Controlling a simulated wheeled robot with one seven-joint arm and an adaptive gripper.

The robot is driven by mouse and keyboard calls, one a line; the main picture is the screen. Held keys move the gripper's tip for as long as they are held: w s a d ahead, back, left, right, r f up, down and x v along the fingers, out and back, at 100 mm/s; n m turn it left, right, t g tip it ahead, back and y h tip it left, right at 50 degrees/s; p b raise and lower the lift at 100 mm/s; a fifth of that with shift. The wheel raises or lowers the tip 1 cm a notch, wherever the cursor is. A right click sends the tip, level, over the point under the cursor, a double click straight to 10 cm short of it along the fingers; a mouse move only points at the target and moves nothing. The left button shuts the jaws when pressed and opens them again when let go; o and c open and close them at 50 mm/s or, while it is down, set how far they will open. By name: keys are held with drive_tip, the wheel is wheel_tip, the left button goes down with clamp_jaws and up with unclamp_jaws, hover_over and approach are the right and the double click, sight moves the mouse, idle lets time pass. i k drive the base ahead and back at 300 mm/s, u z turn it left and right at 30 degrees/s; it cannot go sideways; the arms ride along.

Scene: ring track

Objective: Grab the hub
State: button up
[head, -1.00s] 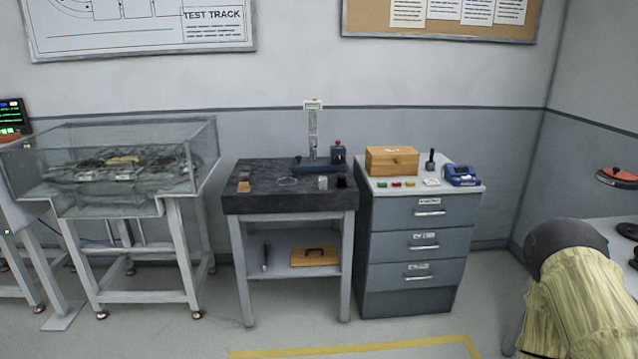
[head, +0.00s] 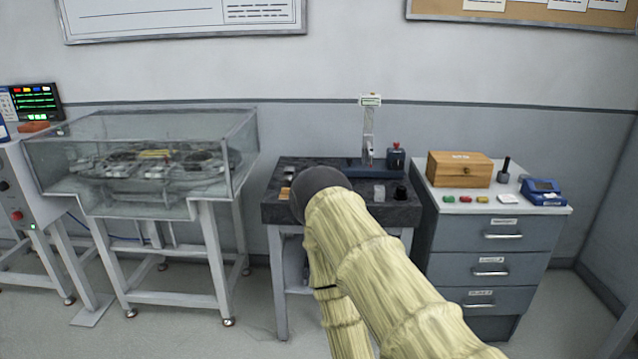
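No thing in the head view can be clearly told as the hub. Small parts lie on the dark-topped bench (head: 285,215): a tan block (head: 285,193) at left, a pale cylinder (head: 379,193) and a black knob-like piece (head: 401,193) at right. A glass case (head: 60,165) at left holds a ring-shaped track assembly (head: 150,165). My arm, in a pale yellow ribbed sleeve with a dark rounded joint, crosses in front of the bench and hides part of its top. My gripper is not in view.
A grey drawer cabinet (head: 493,235) stands right of the bench, bearing a wooden box (head: 459,169), a blue device (head: 542,191) and small coloured pieces. A stand (head: 368,135) rises at the bench's back. A console (head: 30,105) is at far left. Floor shows in front.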

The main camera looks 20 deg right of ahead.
sight(401, 194)
drive_tip(key=u, duration=0.2)
drive_tip(key=i, duration=1.25)
drive_tip(key=z, duration=1)
drive_tip(key=i, duration=0.75)
drive_tip(key=z, duration=0.75)
